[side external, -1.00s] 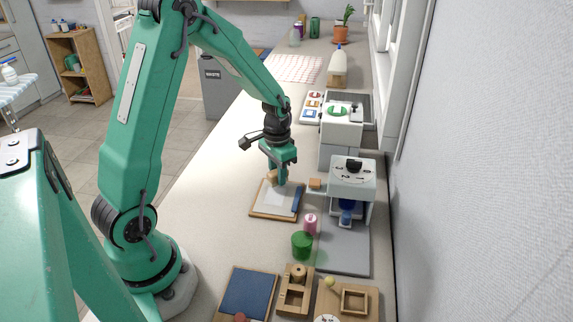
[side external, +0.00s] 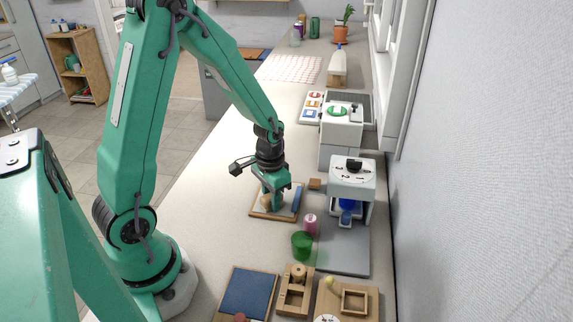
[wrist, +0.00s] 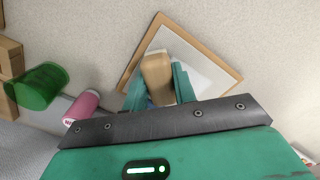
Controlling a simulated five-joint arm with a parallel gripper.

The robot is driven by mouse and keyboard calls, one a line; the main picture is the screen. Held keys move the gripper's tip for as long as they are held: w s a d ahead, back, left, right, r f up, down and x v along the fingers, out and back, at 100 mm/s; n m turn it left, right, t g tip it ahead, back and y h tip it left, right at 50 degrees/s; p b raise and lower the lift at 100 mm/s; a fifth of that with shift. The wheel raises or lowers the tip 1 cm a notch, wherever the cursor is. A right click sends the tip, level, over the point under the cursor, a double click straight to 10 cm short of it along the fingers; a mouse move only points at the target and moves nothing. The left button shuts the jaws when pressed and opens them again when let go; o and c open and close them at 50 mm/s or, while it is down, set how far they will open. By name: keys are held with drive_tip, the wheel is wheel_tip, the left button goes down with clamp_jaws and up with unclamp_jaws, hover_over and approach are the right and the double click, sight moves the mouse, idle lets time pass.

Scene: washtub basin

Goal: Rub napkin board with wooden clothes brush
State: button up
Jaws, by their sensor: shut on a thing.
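The napkin board (side external: 264,215), a wood-framed board with a pale surface, lies flat on the counter under my gripper; its frame and white area also show in the wrist view (wrist: 222,77). A blue strip (side external: 297,200) runs along its right side. My gripper (side external: 270,196) is shut on the wooden clothes brush (wrist: 157,77), a tan block between the two green fingers. In the side view the brush (side external: 265,203) is over the board's left-middle part. Its underside is hidden, so I cannot tell whether it touches the board.
The counter left of the board is clear.

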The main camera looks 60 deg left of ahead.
drive_tip(key=w+a, duration=0.5)
drive_tip(key=shift+w+a, duration=0.1)
drive_tip(key=shift+w, duration=0.05)
drive_tip(key=shift+w+a+r, duration=0.1)
drive_tip(key=shift+r, duration=0.05)
wheel_tip(320, 180, up, 8)
idle(0.7)
idle(0.5)
